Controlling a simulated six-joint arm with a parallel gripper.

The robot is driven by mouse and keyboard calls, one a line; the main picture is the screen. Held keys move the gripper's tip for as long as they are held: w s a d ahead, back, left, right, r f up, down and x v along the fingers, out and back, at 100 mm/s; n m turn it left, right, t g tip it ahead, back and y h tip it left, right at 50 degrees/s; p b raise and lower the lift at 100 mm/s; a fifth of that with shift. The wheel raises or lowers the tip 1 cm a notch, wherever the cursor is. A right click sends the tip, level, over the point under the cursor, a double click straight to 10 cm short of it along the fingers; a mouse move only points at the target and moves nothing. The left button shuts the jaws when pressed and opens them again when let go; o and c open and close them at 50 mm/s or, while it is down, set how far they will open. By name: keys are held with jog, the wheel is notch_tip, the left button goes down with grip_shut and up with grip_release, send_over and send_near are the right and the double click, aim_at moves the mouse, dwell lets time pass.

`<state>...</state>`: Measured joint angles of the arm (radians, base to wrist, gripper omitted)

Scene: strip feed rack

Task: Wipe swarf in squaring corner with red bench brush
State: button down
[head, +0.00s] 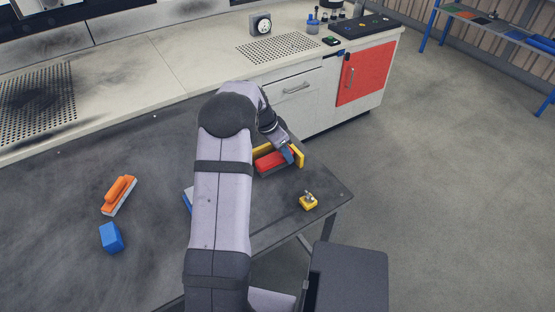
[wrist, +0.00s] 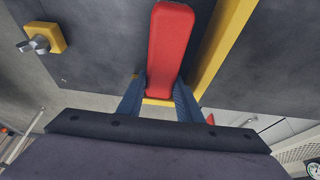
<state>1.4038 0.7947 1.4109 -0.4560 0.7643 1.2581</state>
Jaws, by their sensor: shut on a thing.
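The red bench brush (head: 272,161) is at the right end of the dark table, beside the yellow squaring corner (head: 299,153). My gripper (head: 288,155) is shut on the red brush. In the wrist view the blue fingers of my gripper (wrist: 160,98) stand on either side of the red brush (wrist: 170,45). One yellow bar of the squaring corner (wrist: 225,45) runs along the right of the brush there, and another yellow part shows between the fingers. The brush's underside is hidden, and I cannot make out any swarf.
A yellow block with a metal knob (head: 308,202) sits near the table's right corner. An orange brush (head: 119,195) and a blue block (head: 111,238) lie on the left of the dark table (head: 60,190). My arm hides most of another blue thing (head: 187,199). A pale counter (head: 180,62) runs behind.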

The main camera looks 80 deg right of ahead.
jog(key=shift+s+d+r, duration=0.3)
jog(key=shift+d+r, duration=0.15)
jog(key=shift+r, duration=0.05)
jog(key=shift+r+p, duration=1.55)
jog(key=shift+r, duration=0.85)
jog(key=shift+w, duration=0.1)
